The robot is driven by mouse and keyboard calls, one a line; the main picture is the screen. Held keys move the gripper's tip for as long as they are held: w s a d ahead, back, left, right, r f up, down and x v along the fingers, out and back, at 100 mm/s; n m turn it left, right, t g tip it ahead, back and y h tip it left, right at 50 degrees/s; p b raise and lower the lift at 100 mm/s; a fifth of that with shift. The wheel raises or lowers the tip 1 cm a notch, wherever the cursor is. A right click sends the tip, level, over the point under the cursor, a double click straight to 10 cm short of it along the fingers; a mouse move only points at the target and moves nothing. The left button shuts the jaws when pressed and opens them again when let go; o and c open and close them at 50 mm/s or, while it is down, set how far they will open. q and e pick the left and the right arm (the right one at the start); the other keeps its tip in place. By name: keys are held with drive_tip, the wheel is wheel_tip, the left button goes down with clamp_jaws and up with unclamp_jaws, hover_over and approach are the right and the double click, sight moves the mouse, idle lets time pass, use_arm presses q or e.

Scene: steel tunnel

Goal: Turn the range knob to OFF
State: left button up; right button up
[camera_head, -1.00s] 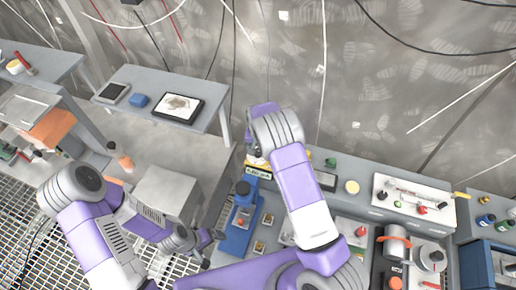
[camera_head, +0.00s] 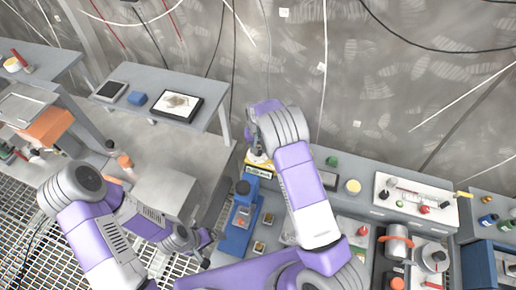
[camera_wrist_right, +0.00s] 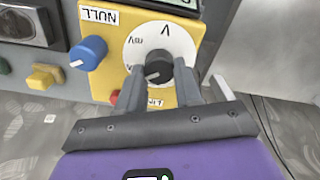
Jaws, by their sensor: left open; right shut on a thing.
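The range knob (camera_wrist_right: 158,68) is a black dial on a white disc (camera_wrist_right: 150,42), set in a yellow meter (camera_wrist_right: 112,30). My right gripper (camera_wrist_right: 160,82) is shut on the knob, one finger on each side. The knob's pale pointer line slants to the left and slightly down in the right wrist view. The V and mV marks show upside down; other marks are partly hidden by the fingers. In the head view the meter (camera_head: 259,171) shows only partly behind my right arm. My left gripper (camera_head: 207,240) is open and empty, low over the floor, away from the meter.
In the right wrist view a blue knob (camera_wrist_right: 88,52) by the NULL label and a yellow knob (camera_wrist_right: 44,77) sit left of the dial. A blue device (camera_head: 238,228) stands near the meter in the head view. A table with a tablet (camera_head: 177,104) stands at back left.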

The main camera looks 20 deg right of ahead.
drive_tip(key=n+b, duration=0.2)
drive_tip(key=shift+f+n, duration=0.15)
drive_tip(key=shift+n, duration=0.15)
use_arm(q)
wheel_tip(320, 180, down, 4)
drive_tip(key=shift+b, duration=0.85)
use_arm(e)
drive_tip(key=n, duration=0.2)
drive_tip(key=shift+a+n, duration=0.1)
drive_tip(key=shift+n, duration=0.2)
use_arm(q)
drive_tip(key=shift+f+b, duration=0.6)
use_arm(e)
drive_tip(key=n, duration=0.2)
drive_tip(key=shift+n, duration=0.3)
use_arm(q)
drive_tip(key=shift+f+b, duration=0.4)
drive_tip(key=shift+f, duration=0.05)
use_arm(e)
drive_tip(key=shift+n, duration=1.5)
drive_tip(key=o, duration=1)
drive_tip(key=shift+o, duration=0.2)
drive_tip(key=shift+a+r, duration=0.1)
drive_tip(key=shift+r, duration=0.1)
use_arm(q)
drive_tip(key=shift+f, duration=0.25)
use_arm(e)
wheel_tip(320, 180, up, 8)
drive_tip(key=shift+f, duration=0.25)
